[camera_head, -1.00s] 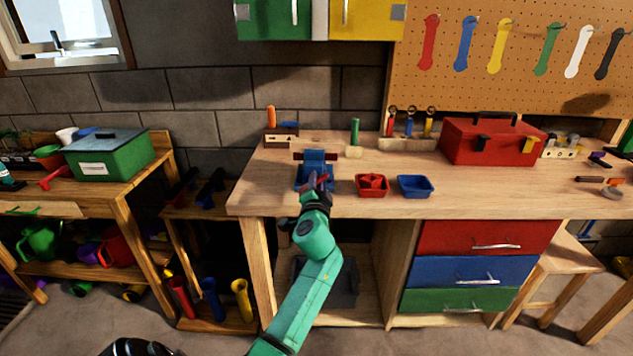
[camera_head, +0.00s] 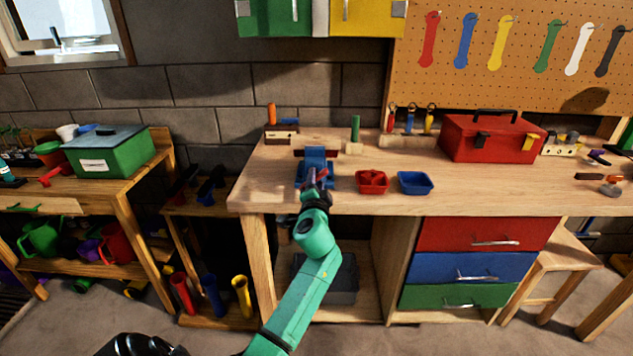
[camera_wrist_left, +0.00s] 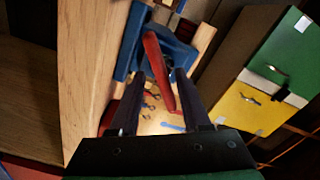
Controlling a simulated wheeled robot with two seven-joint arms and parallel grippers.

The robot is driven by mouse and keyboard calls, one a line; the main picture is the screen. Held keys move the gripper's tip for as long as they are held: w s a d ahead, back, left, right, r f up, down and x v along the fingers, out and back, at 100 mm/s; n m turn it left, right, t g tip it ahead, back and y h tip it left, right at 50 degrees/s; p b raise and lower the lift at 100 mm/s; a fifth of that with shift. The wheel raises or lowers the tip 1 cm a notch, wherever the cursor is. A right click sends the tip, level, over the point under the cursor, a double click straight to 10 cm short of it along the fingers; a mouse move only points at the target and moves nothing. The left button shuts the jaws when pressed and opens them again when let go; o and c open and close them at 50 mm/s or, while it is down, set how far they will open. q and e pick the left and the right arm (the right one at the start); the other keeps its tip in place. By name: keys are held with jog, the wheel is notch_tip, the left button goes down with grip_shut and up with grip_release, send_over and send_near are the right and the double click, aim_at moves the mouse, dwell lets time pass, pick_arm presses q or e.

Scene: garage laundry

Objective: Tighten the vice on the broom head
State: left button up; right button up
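The blue vice (camera_head: 317,155) stands at the front left of the workbench; it also shows in the wrist view (camera_wrist_left: 133,45). A brown block, likely the broom head (camera_head: 299,152), lies across the vice, with its ends out at both sides. Contact with the jaws cannot be made out. My left gripper (camera_head: 316,176) is at the front of the vice. In the wrist view its two dark fingers (camera_wrist_left: 160,75) stand apart, one on each side of the vice's red handle (camera_wrist_left: 158,70). Gaps show beside the handle. My right gripper is not in view.
A red tray (camera_head: 372,187) and a blue tray (camera_head: 415,190) stand right of the vice. A red toolbox (camera_head: 490,140) is farther right. A green-handled tool (camera_head: 355,128) stands behind. The bench front between the blue tray and toolbox is clear.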

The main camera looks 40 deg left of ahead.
pick_arm(q)
jog(key=b+v, duration=0.2)
jog(key=v, duration=1.2)
jog(key=shift+s+d, duration=0.2)
jog(key=shift+d, duration=0.05)
